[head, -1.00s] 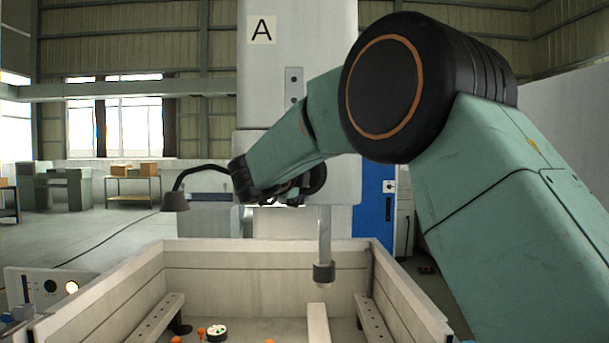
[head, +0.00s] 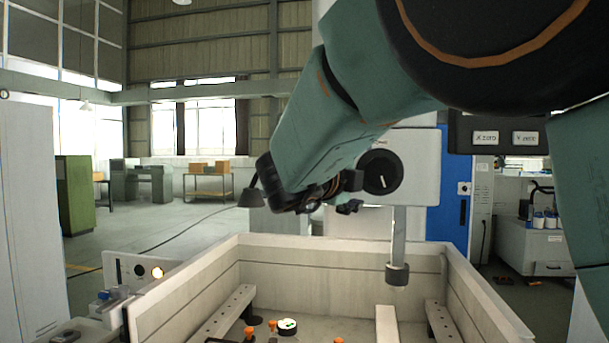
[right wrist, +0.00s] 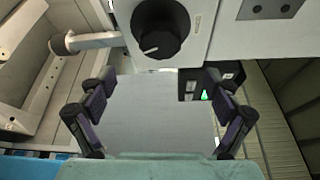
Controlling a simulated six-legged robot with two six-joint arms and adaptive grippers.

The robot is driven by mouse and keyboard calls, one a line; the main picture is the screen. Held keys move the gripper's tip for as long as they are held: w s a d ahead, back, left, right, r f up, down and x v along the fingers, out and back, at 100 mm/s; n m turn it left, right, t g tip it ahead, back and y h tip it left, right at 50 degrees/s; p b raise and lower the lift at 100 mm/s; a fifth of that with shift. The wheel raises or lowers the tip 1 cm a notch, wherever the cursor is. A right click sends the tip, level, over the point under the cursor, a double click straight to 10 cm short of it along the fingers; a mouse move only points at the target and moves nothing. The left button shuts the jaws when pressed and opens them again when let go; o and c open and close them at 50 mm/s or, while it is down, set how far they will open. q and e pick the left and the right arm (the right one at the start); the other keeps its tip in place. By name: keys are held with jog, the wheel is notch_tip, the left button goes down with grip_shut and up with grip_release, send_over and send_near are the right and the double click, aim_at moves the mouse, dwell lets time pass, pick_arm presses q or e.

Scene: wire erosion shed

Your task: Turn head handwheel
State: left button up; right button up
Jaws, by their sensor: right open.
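The head handwheel is a round black knob (head: 379,172) with a white pointer mark, on the pale machine head (head: 418,160). In the right wrist view the knob (right wrist: 159,28) sits at the top, its mark pointing left and slightly down. My right gripper (head: 350,194) is left of the knob in the head view, apart from it. In the right wrist view my right gripper (right wrist: 160,98) has its fingers spread wide with nothing between them, and the knob lies beyond the fingertips. My left gripper is not in view.
An open pale tank (head: 320,250) stands below the head, with clamp rails and small orange parts inside. A vertical rod with a dark collar (head: 397,273) hangs over it. A hooked lamp (head: 250,197) is left of my right gripper. A blue panel (head: 450,190) stands at right.

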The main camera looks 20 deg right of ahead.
aim_at(380, 175)
jog(key=d+f+n+t, duration=0.3)
jog(key=d+f+n, duration=0.4)
jog(key=d+n, duration=0.35)
jog(key=w+a+r+n+t+y, duration=0.1)
jog(key=a+r+n+t, duration=0.35)
jog(key=n, duration=0.65)
jog(key=shift+t, duration=0.35)
jog(key=shift+w+a+f+p+x, duration=0.1)
jog(key=shift+p+x, duration=0.4)
jog(key=shift+x, duration=0.75)
jog(key=shift+w+a+f+p+x, duration=0.15)
jog(key=shift+p+x, duration=0.35)
jog(key=shift+x, duration=0.8)
jog(key=shift+w+d+f+p+x, duration=0.1)
jog(key=shift+p+x, duration=0.4)
jog(key=shift+x, duration=0.75)
jog(key=shift+s, duration=0.1)
jog(key=shift+a, duration=0.1)
jog(key=shift+c, duration=0.7)
jog(key=c, duration=1)
